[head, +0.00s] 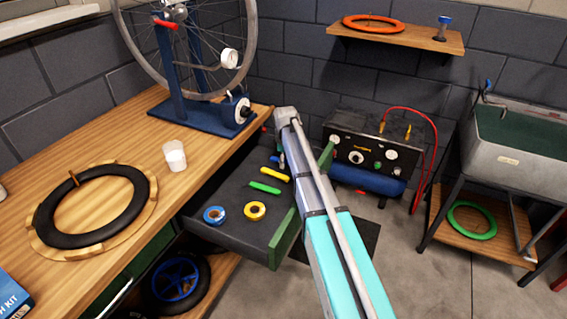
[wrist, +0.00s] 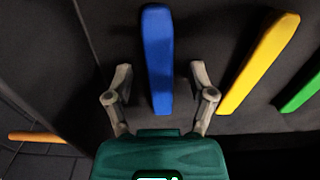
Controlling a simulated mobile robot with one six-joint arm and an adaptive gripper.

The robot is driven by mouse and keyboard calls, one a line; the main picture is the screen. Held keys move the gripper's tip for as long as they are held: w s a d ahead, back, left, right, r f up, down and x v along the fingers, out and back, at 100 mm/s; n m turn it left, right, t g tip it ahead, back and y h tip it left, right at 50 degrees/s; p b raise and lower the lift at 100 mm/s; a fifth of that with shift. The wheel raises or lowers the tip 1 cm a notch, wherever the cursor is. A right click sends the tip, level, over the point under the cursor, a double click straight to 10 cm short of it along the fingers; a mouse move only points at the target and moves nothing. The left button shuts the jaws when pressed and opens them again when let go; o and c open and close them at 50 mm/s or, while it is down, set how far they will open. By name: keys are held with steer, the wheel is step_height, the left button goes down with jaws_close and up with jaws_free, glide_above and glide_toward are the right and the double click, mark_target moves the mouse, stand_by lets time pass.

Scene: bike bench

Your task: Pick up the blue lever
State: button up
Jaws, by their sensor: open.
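The blue lever (wrist: 158,55) lies in the dark drawer, upright in the wrist view, with its lower end between the two fingers of my gripper (wrist: 160,90). My gripper is open, with a gap on each side of the lever. In the head view my arm covers most of the blue lever, and only a small blue piece (head: 282,160) shows beside it.
A yellow lever (wrist: 258,65) and a green lever (wrist: 302,94) lie to the right in the wrist view. A compressor (head: 372,153) stands beyond my arm.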

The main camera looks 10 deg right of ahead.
steer(key=c, duration=0.9)
steer(key=shift+r, duration=0.2)
steer(key=shift+r+p, duration=0.8)
steer(key=shift+p, duration=0.2)
steer(key=s+r+p, duration=0.3)
steer(key=s, duration=0.1)
steer(key=s+d+r+p, duration=0.1)
steer(key=s+r+p, duration=0.3)
steer(key=s, duration=0.1)
steer(key=s+r+p, duration=0.4)
steer(key=s, duration=0.1)
steer(key=shift+d+r, duration=0.15)
steer(key=shift+r, duration=0.1)
